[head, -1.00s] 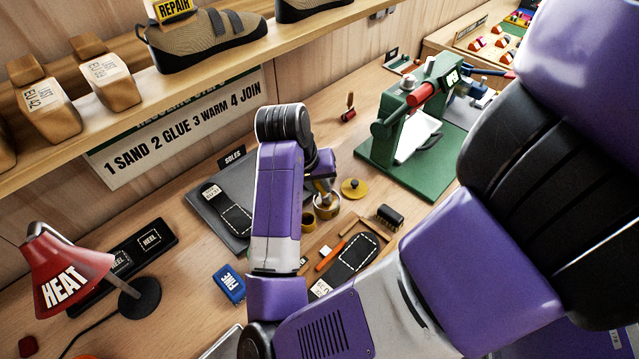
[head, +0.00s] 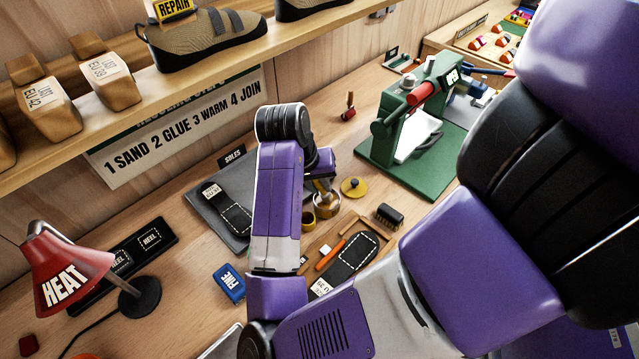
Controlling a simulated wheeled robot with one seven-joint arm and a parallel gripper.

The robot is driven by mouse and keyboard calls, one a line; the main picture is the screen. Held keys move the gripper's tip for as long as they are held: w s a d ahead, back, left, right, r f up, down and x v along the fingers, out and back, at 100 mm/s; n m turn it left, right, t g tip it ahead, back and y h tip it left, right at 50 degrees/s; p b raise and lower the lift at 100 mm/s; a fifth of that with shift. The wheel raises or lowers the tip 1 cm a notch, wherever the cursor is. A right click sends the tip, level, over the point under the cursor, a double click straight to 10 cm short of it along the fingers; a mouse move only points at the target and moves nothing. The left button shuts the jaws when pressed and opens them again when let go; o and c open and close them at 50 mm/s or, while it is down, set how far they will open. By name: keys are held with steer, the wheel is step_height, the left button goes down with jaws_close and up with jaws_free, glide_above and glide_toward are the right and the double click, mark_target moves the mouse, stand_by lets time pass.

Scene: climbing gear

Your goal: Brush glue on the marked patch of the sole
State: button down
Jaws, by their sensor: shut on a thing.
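My gripper (head: 320,180) points down over an open glue pot (head: 327,207) at the middle of the bench. It is shut on what looks like the glue brush; the arm hides most of it, and its lower end is at or inside the pot's mouth. A black sole (head: 352,256) with a dashed marked patch lies on the bench to the lower right of the pot, partly behind my arm. Another black sole (head: 230,208) with a dashed patch lies on the grey mat (head: 207,217) to the left.
A yellow lid (head: 354,187) lies right of the pot, a black-bristled brush (head: 389,215) below it. A green press (head: 415,135) stands behind right. A blue block (head: 229,284) and red heat lamp (head: 68,272) are at left. A shelf (head: 190,80) with shoes overhangs the back.

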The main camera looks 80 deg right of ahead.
steer(key=shift+r, duration=3.45)
steer(key=shift+f, duration=3.55)
steer(key=shift+r, duration=3.7)
steer(key=shift+s+a+y, duration=0.1)
steer(key=shift+y, duration=0.2)
steer(key=shift+f, duration=0.1)
